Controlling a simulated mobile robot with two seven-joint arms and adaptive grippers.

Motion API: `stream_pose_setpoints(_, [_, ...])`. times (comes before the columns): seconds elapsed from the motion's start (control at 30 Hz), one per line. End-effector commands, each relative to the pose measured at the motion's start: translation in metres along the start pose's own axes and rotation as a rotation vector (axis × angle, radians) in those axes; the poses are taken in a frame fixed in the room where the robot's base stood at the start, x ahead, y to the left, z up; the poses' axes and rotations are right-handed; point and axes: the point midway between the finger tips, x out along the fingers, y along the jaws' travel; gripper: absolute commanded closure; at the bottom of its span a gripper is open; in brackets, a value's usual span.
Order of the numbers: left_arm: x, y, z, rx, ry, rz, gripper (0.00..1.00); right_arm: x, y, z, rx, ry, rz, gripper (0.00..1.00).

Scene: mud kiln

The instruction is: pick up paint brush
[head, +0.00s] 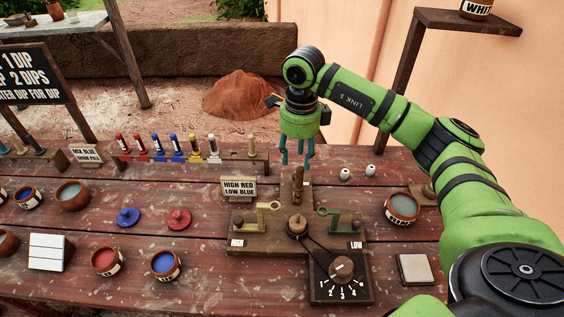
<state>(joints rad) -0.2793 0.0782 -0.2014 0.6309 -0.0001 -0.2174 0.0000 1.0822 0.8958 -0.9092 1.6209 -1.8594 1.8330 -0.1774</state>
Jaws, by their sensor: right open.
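My right gripper (297,157) points straight down over the back of the table, with its teal fingers apart and nothing visible between them. A wooden rack (232,164) left of it holds a row of upright brush-like items with red, blue, yellow and white parts, such as a blue one (175,147). A plain tan one (252,146) stands apart at the rack's right end, just left of the gripper. A brown upright piece (298,183) stands below the fingers. Which item is the paint brush, I cannot tell for certain. My left gripper is out of view.
A wooden dial device (340,278) with levers and a "HIGH RED LOW BLUE" sign (239,188) occupies the table's middle. A grey-filled pot (402,207) stands right; red (108,261) and blue (165,264) paint pots stand front left. Two small white items (345,174) lie right of the gripper.

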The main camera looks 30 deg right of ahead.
Motion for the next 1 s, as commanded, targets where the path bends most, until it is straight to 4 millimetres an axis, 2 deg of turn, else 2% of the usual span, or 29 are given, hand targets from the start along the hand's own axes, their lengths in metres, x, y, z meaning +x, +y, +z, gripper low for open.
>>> stream_pose_setpoints(0.03, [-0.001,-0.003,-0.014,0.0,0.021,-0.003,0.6,0.0,-0.002,-0.003,0.004,0.009,-0.003,0.54])
stream_pose_setpoints(0.1, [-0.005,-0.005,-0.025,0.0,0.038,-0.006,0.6,0.003,-0.002,-0.004,0.006,0.015,-0.004,0.54])
stream_pose_setpoints(0.17, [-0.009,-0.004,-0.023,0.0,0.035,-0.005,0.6,0.009,-0.002,-0.005,0.007,0.016,-0.004,0.54])
stream_pose_setpoints(0.4, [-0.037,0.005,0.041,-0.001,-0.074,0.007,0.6,0.036,0.002,-0.004,0.004,0.017,-0.001,0.54])
stream_pose_setpoints(0.5, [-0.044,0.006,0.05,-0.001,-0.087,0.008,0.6,0.053,0.002,-0.003,0.006,0.014,-0.002,0.54])
stream_pose_setpoints(0.63, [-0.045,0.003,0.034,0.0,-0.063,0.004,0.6,0.066,0.001,-0.003,0.004,0.012,-0.003,0.54])
stream_pose_setpoints(0.8, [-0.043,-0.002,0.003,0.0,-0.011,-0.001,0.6,0.07,0.001,-0.003,0.003,0.01,-0.005,0.54])
stream_pose_setpoints(0.87, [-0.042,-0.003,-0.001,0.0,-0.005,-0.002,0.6,0.07,0.001,-0.003,0.003,0.01,-0.005,0.54])
stream_pose_setpoints(0.9, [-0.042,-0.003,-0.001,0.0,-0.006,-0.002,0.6,0.07,0.001,-0.003,0.003,0.01,-0.005,0.62])
stream_pose_setpoints(1.0, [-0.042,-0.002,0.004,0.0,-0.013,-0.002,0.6,0.069,0.001,-0.003,0.004,0.01,-0.005,1.0])
